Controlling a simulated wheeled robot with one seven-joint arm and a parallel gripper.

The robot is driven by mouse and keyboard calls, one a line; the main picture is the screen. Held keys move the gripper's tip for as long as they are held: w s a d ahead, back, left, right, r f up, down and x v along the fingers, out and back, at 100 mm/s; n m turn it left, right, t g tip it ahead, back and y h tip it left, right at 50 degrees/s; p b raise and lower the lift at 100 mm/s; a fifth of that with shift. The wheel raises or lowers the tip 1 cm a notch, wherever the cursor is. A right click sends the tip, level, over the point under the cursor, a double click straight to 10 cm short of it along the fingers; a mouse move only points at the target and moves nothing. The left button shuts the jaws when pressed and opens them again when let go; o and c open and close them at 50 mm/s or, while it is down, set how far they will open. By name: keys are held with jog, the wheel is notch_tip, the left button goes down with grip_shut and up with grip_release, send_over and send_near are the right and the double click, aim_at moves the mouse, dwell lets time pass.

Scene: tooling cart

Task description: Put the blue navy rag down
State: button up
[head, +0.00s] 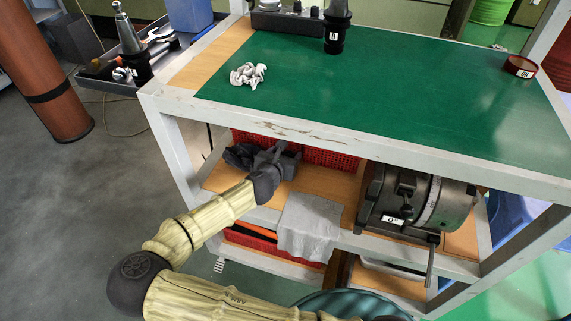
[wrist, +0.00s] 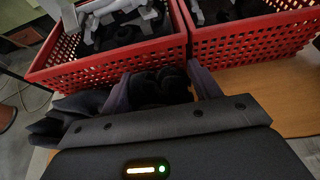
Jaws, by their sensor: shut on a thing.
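The navy rag (head: 240,155) looks almost black and is bunched up. My gripper (head: 272,158) is shut on it, inside the cart's middle shelf opening at the left. In the wrist view the rag (wrist: 65,120) shows between the fingers and spreads out to the left, in front of a red basket. My gripper (wrist: 163,84) hides part of it there. The wooden middle shelf (head: 230,180) lies beneath. I cannot tell whether the rag touches the shelf.
Red baskets (wrist: 85,70) with grey and black parts stand behind the gripper. A grey cloth (head: 312,225) hangs over the shelf's front edge. A dark rotary device (head: 415,208) stands at the right. The green top (head: 350,100) is above, with a white crumpled rag (head: 248,74).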

jog(key=shift+a+f+b, duration=0.1)
jog(key=shift+f+b, duration=0.8)
jog(key=shift+f, duration=1.05)
jog(key=o, duration=1)
